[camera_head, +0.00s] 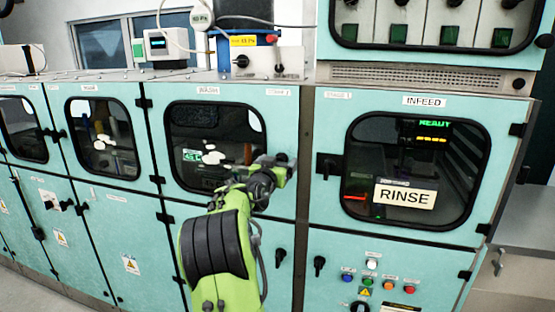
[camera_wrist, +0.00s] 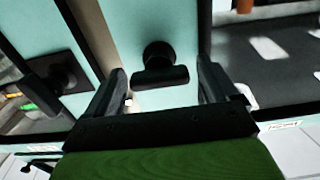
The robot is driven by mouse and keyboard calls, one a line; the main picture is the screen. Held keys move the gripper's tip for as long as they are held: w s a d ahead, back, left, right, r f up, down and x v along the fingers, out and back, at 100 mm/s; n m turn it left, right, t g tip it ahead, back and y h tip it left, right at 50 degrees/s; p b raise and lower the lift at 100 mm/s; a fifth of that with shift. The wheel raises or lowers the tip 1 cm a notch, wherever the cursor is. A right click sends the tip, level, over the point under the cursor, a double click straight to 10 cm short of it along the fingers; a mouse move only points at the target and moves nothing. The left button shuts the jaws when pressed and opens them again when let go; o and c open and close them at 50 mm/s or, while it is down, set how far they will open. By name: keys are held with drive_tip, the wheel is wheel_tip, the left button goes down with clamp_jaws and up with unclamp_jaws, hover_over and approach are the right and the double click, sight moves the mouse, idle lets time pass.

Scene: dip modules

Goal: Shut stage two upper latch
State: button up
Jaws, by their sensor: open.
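The upper latch (camera_wrist: 160,72) of the door labelled WASH is a black round knob with a short bar. In the wrist view it stands between the two open fingers of my gripper (camera_wrist: 160,92), its bar lying crosswise in the picture. I see a gap on each side of the bar. In the head view my gripper (camera_head: 277,166) is at the right edge of the WASH door (camera_head: 180,95) and mostly hides this latch. A small label above this edge begins with STAGE; its number is hard to read.
A second black latch (camera_head: 326,167) sits just right on the INFEED door, also in the wrist view (camera_wrist: 58,76). A RINSE sign (camera_head: 405,195) hangs at the INFEED window. Lower latches (camera_head: 319,265) and coloured buttons (camera_head: 389,283) are below. More windowed doors stretch left.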

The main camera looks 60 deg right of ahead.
drive_tip(key=shift+d, duration=0.15)
drive_tip(key=c, duration=1)
drive_tip(key=shift+o, duration=0.2)
